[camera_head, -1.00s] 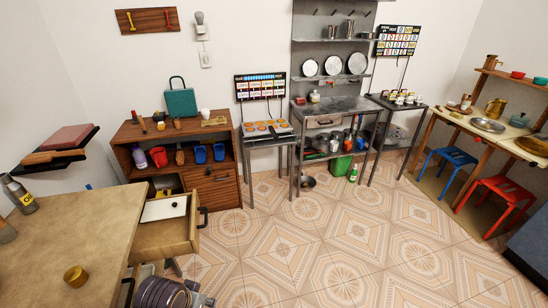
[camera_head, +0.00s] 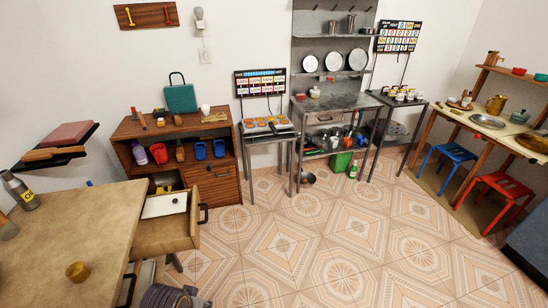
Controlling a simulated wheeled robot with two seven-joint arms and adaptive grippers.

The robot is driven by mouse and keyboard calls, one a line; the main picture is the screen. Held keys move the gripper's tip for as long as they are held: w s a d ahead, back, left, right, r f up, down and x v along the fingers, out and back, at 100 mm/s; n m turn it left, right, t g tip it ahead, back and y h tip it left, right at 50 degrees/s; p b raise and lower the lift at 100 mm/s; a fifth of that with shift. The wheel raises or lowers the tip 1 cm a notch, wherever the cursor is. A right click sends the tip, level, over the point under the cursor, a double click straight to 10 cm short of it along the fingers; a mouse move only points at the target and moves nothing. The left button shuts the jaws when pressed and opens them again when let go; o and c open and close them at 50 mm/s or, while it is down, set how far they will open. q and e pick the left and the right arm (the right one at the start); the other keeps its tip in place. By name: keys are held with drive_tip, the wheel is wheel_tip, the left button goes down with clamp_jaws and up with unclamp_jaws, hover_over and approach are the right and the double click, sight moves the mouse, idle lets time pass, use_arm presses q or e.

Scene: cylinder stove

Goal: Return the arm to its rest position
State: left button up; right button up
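A dark ribbed link of one of my arms (camera_head: 163,298) shows at the bottom edge, in front of the wooden table with the open drawer. A small grey part of mine shows just right of it. Neither gripper is in view, so their fingers and anything in them are hidden.
A wooden table (camera_head: 50,235) at the left holds a brass knob-like object (camera_head: 78,271) and a bottle (camera_head: 20,190). Its drawer (camera_head: 168,236) stands open towards the right, with a white board (camera_head: 164,205) in it. The tiled floor (camera_head: 300,250) is clear in the middle.

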use_arm(q)
drive_tip(key=s+a+f+g+p, duration=0.1)
drive_tip(key=s+a+f, duration=0.1)
drive_tip(key=f, duration=1.2)
drive_tip(key=s+a+f+p, duration=0.1)
drive_tip(key=s+f, duration=0.2)
drive_tip(key=f, duration=1.2)
drive_tip(key=s+a+f, duration=0.3)
drive_tip(key=s+f, duration=0.4)
drive_tip(key=s, duration=0.2)
drive_tip(key=s+a+f+g+y+p, duration=0.1)
drive_tip(key=s+a+f, duration=0.3)
drive_tip(key=s+f, duration=0.3)
drive_tip(key=s, duration=0.2)
drive_tip(key=shift+s+a+f+m, duration=0.2)
drive_tip(key=shift+s+f+m, duration=0.1)
drive_tip(key=shift+s+f, duration=0.05)
use_arm(e)
drive_tip(key=s+d+r, duration=0.1)
drive_tip(key=s+d, duration=0.1)
drive_tip(key=s, duration=0.4)
drive_tip(key=shift+d+g, duration=0.25)
drive_tip(key=shift+g, duration=0.05)
drive_tip(key=shift+w, duration=0.1)
